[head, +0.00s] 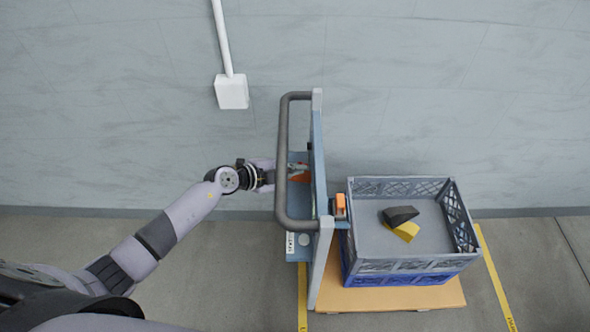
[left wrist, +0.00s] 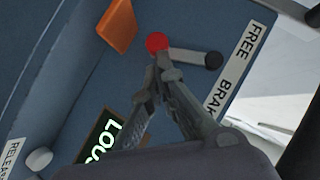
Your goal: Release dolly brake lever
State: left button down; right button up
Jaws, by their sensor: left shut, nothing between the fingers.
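In the head view the left gripper (head: 294,169) reaches the panel behind the grey handle (head: 283,150). My right gripper is not in view.
An orange piece (left wrist: 117,26), a lit label (left wrist: 104,140) and a white knob (left wrist: 40,158) are also on the panel. The wall is close behind.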

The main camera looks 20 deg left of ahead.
pick_arm(q)
jog(key=shift+f, duration=0.1)
jog(key=shift+w+f+m+t+b, duration=0.15)
jog(key=shift+f+m+t+b, duration=0.3)
jog(key=shift+b, duration=0.4)
jog(key=t+b, duration=0.1)
jog(key=b, duration=0.1)
jog(key=w+f+m+t+b, duration=0.1)
jog(key=b, duration=0.2)
jog(key=shift+w+a+f+m, duration=0.15)
jog(key=shift+a+f+m, duration=0.05)
jog(key=shift+m, duration=0.05)
jog(key=shift+w+a+m+b, duration=0.15)
jog(key=shift+w+m+b, duration=0.15)
jog(key=shift+b, duration=0.1)
jog(key=shift+w+a+f, duration=0.1)
jog(key=shift+w+f, duration=0.1)
jog(key=shift+w, duration=0.35)
